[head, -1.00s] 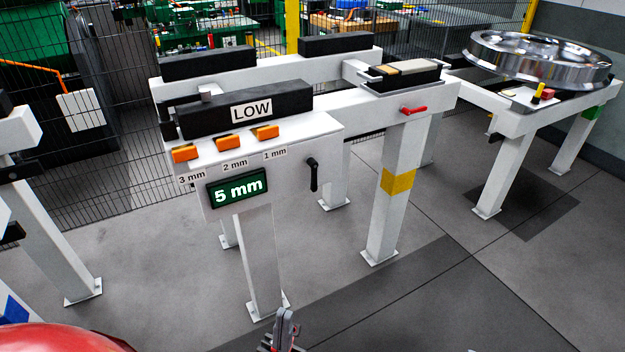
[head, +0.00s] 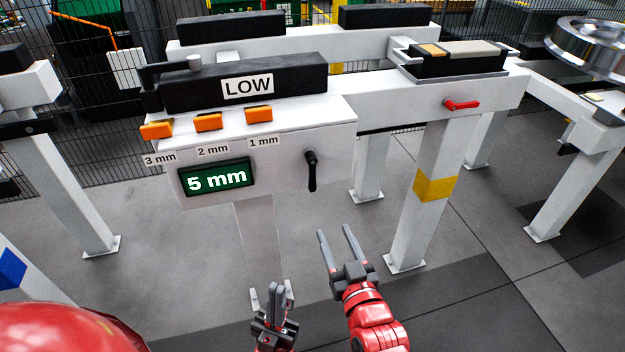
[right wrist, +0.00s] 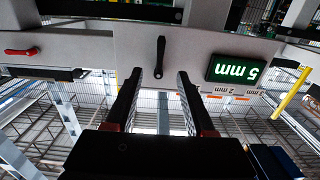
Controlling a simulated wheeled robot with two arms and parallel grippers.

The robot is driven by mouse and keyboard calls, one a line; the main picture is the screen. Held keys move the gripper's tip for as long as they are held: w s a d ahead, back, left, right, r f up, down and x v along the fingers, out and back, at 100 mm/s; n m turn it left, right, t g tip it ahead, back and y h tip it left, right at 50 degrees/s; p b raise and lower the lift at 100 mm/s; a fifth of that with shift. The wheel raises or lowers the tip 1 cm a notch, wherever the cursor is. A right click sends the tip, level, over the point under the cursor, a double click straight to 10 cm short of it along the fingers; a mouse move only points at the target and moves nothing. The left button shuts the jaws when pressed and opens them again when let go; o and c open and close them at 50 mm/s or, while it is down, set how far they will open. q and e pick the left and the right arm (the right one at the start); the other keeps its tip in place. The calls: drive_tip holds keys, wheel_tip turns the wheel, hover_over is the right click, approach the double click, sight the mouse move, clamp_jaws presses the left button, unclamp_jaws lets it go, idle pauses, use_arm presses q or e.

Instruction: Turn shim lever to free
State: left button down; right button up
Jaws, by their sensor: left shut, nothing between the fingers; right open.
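A black lever (head: 311,170) hangs straight down on the white front panel (head: 340,150), right of the green "5 mm" display (head: 216,177). It is the likely shim lever; I can read no "free" mark. In the right wrist view the lever (right wrist: 160,57) stands upright in an upside-down picture, ahead of the fingertips. My right gripper (head: 335,232) is open and empty, below and in front of the lever, apart from it. My left gripper (head: 275,292) is shut and empty, lower and left of the right one.
A red lever (head: 461,104) sits on the white beam to the right. Orange tabs (head: 208,122), labelled 1, 2 and 3 mm, line the panel top below a "LOW" sign (head: 248,86). A leg with a yellow band (head: 436,185) stands right of my right gripper.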

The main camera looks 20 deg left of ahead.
sight(313, 186)
drive_tip(key=p+x, duration=0.1)
drive_tip(key=x, duration=1.6)
drive_tip(key=shift+a+p, duration=0.2)
drive_tip(key=shift+p, duration=0.15)
clamp_jaws()
idle(0.6)
